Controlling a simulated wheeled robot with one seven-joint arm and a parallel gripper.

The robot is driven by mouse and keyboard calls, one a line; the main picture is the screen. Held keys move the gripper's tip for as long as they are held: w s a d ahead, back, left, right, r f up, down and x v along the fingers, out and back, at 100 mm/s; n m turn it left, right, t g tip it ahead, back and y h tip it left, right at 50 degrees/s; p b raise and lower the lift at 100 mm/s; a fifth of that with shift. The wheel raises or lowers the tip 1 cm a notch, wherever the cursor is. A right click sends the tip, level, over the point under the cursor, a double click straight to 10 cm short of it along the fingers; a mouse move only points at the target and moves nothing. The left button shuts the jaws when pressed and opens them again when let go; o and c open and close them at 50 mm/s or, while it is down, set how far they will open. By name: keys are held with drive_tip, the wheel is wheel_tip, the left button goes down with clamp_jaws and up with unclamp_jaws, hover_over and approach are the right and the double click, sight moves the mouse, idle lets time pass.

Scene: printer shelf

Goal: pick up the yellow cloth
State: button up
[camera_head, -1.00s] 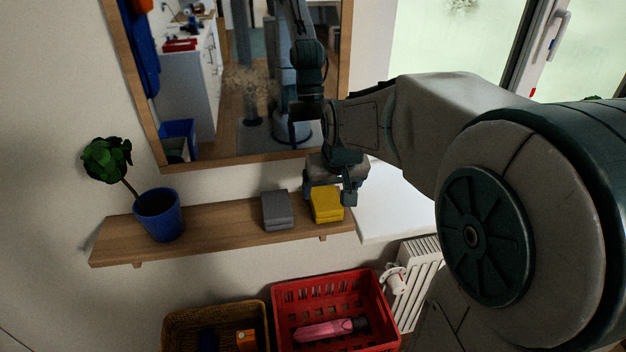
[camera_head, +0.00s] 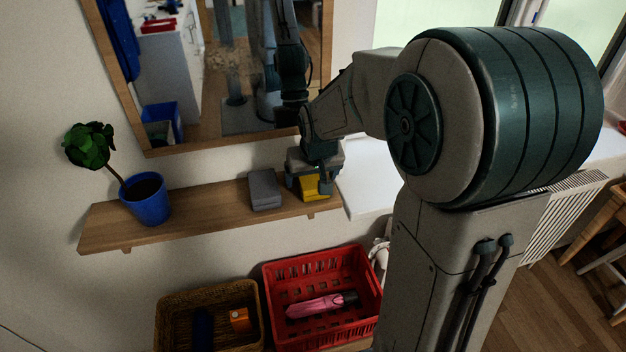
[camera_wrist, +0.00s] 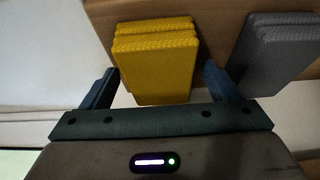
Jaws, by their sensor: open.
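The yellow cloth (camera_head: 311,187) is a folded stack near the right end of the wooden shelf, partly hidden by my gripper in the head view. It shows fully in the wrist view (camera_wrist: 155,62), between my two fingers and beyond them. My gripper (camera_head: 308,184) is open and empty, over the right part of the shelf. In the wrist view its fingertips (camera_wrist: 158,76) lie left and right of the yellow cloth's near part, with a gap on each side.
A grey folded cloth (camera_head: 264,190) lies just left of the yellow one on the shelf (camera_head: 205,206). A blue pot (camera_head: 146,200) with a plant stands at the shelf's left. A mirror (camera_head: 155,150) hangs above. A red basket (camera_head: 275,320) and a wicker basket (camera_head: 170,325) sit below.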

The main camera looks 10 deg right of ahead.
drive_tip(key=shift+f, duration=0.2)
drive_tip(key=c, duration=1.1)
drive_tip(key=shift+r, duration=0.15)
wheel_tip(320, 180, up, 4)
drive_tip(key=shift+r, duration=0.25)
drive_tip(key=s+d+r, duration=0.2)
drive_tip(key=d, duration=0.1)
drive_tip(key=s+d+r, duration=0.2)
drive_tip(key=d, duration=0.1)
drive_tip(key=s+d+r+b, duration=0.1)
drive_tip(key=s+d+r, duration=0.1)
drive_tip(key=d, duration=0.2)
drive_tip(key=shift+r, duration=0.3)
drive_tip(key=o, duration=0.5)
drive_tip(key=shift+c, duration=0.2)
drive_tip(key=c, duration=0.3)
